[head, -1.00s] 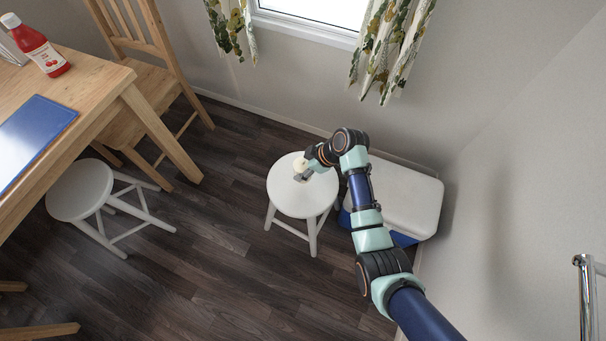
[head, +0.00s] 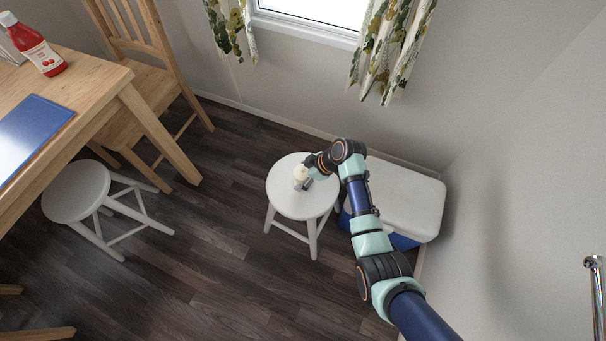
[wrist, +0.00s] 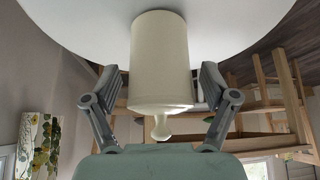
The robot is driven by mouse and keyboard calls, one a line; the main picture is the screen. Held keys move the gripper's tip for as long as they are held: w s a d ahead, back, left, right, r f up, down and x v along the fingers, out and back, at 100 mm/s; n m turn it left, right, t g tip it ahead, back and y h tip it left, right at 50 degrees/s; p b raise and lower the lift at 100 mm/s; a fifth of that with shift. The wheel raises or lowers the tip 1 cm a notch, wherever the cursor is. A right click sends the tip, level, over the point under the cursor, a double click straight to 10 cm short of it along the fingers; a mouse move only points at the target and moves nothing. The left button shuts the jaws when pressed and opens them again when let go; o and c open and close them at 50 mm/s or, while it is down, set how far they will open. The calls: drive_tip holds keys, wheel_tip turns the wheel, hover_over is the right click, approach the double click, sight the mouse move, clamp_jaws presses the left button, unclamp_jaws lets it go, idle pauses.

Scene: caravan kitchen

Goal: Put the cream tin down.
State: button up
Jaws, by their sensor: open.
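The cream tin (wrist: 160,60), a pale cylinder with a knobbed lid, stands on the white round stool (head: 285,200). The wrist picture is upside down, with the stool top (wrist: 75,25) above and the lid knob below. In the head view the tin (head: 300,173) is upright near the middle of the seat. My gripper (wrist: 160,72) is open, with one finger on each side of the tin and a visible gap on both sides. In the head view my gripper (head: 306,183) is just right of the tin and partly hides it.
A white-topped, blue-bodied box (head: 405,200) stands right of the stool against the wall. Another white stool (head: 78,190), a wooden table (head: 100,85) with a red bottle (head: 42,50), and a chair (head: 150,85) are at left. The floor between the stools is clear.

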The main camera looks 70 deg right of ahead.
drive_tip(key=shift+r, duration=0.3)
drive_tip(key=p+v, duration=0.4)
drive_tip(key=v, duration=0.7)
drive_tip(key=shift+s+r, duration=0.25)
drive_tip(key=shift+r, duration=0.05)
drive_tip(key=w+a+r+h, duration=0.1)
drive_tip(key=w+a+r, duration=0.5)
drive_tip(key=w+a, duration=0.55)
drive_tip(key=w+a+r+t, duration=0.1)
drive_tip(key=w+a+r, duration=0.15)
drive_tip(key=a, duration=0.25)
drive_tip(key=w+a+r+t+h, duration=0.1)
drive_tip(key=w+a+r, duration=0.15)
drive_tip(key=a, duration=0.35)
drive_tip(key=w+a+r+t, duration=0.1)
drive_tip(key=a+r, duration=0.3)
drive_tip(key=a, duration=0.1)
drive_tip(key=s+a+r+t, duration=0.1)
drive_tip(key=a+r, duration=0.3)
drive_tip(key=a, duration=0.2)
drive_tip(key=s+a+r+m+t+y, duration=0.1)
drive_tip(key=a+r+t, duration=0.1)
drive_tip(key=a+r, duration=0.3)
drive_tip(key=a, duration=0.2)
drive_tip(key=shift+s+a, duration=0.3)
